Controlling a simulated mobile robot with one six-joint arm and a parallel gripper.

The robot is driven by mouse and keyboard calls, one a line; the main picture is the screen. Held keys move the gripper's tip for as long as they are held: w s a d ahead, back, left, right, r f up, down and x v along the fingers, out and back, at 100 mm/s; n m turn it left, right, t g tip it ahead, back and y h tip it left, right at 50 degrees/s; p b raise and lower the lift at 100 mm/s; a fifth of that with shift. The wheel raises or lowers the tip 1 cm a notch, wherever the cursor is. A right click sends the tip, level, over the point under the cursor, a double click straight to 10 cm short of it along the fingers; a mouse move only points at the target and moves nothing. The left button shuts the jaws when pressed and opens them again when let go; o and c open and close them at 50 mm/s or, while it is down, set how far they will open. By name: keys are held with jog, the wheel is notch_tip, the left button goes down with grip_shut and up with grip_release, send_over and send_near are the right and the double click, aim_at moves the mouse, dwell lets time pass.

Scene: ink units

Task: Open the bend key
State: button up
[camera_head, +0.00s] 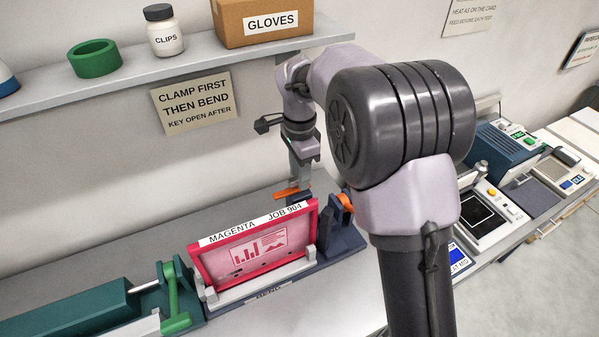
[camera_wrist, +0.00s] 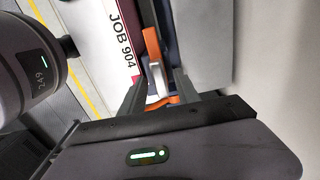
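The bender, a dark blue unit (camera_head: 345,240), holds a pink-red framed plate (camera_head: 245,250) labelled "MAGENTA JOB 904". An orange lever-like part (camera_head: 287,193) behind the plate seems to be the bend key; it also shows in the wrist view (camera_wrist: 162,103). A second orange part (camera_head: 346,201) sits at the bender's right end. My gripper (camera_head: 297,178) points down at the first orange part from above. In the wrist view my gripper (camera_wrist: 160,88) has its fingers apart, with the orange part and a pale post (camera_wrist: 157,78) between them. Whether they touch it is unclear.
A green clamp unit (camera_head: 172,300) stands left of the plate. Above, a shelf (camera_head: 200,62) carries a green ring, a clips jar and a gloves box. A sign (camera_head: 194,103) reads "CLAMP FIRST THEN BEND KEY OPEN AFTER". Other devices (camera_head: 490,215) stand at the right.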

notch_tip(320, 180, up, 17)
jog(key=p, duration=0.3)
jog(key=shift+r+p, duration=0.2)
jog(key=shift+p, duration=0.1)
jog(key=s+d+f+n+t+b, duration=0.2)
jog(key=s+f+n+b, duration=0.1)
jog(key=s+f+b, duration=0.6)
jog(key=s+d+f+n+t+y+b, duration=0.1)
jog(key=s+d+f+n+t+b, duration=0.1)
jog(key=s+f+b, duration=0.7)
jog(key=s+d+f+n+t+y+b, duration=0.1)
jog(key=s+d+f+n+b, duration=0.2)
jog(key=s+f+b, duration=0.5)
jog(key=shift+s+f+n+t+b, duration=0.4)
jog(key=shift+s+f+n, duration=0.2)
jog(key=shift+s+f, duration=0.45)
